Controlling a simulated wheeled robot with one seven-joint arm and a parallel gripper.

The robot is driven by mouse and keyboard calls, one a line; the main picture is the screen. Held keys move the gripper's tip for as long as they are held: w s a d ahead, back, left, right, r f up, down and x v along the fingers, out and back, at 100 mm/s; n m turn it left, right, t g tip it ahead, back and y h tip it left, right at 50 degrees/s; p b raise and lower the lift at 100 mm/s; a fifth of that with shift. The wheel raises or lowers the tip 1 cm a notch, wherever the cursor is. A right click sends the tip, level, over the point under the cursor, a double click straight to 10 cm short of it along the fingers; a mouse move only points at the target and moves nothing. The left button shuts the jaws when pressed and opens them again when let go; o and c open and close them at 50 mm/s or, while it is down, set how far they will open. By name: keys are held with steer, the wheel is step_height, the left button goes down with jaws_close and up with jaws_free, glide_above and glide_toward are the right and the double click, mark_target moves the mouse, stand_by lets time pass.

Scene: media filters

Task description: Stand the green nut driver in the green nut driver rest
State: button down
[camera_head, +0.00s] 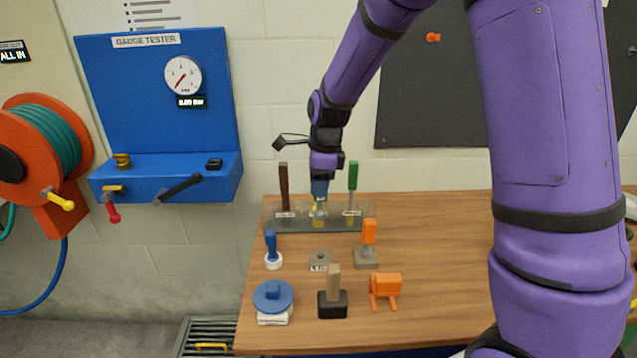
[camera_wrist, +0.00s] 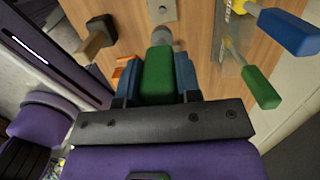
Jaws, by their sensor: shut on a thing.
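My gripper (camera_wrist: 158,85) is shut on the green handle of the green nut driver (camera_wrist: 158,72). Its blue fingers press the handle from both sides. A round grey end shows just past the handle. In the head view my gripper (camera_head: 319,188) is above the table by the clear rack, and the held green is hard to make out there. A small grey block (camera_head: 320,257) with a hole on top and a label in front lies nearer; it appears to be the rest. The label is too small to read. The block (camera_wrist: 163,9) is also at the wrist view's top edge.
The clear rack (camera_head: 270,217) holds a brown-handled tool (camera_head: 283,185) and another green-handled one (camera_head: 353,175). An orange-handled tool (camera_head: 369,232) stands in a grey base right of the block.

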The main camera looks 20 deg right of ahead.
mark_target(321, 214)
steer(key=shift+r, duration=0.1)
steer(key=shift+f, duration=5.9)
steer(key=shift+f, duration=1.1)
steer(key=c, duration=0.7)
jaws_free()
steer(key=shift+c, duration=0.2)
steer(key=r, duration=0.3)
steer(key=d+r, duration=0.1)
steer(key=r, duration=0.7)
steer(key=shift+s+d, duration=0.15)
steer(key=shift+s, duration=0.1)
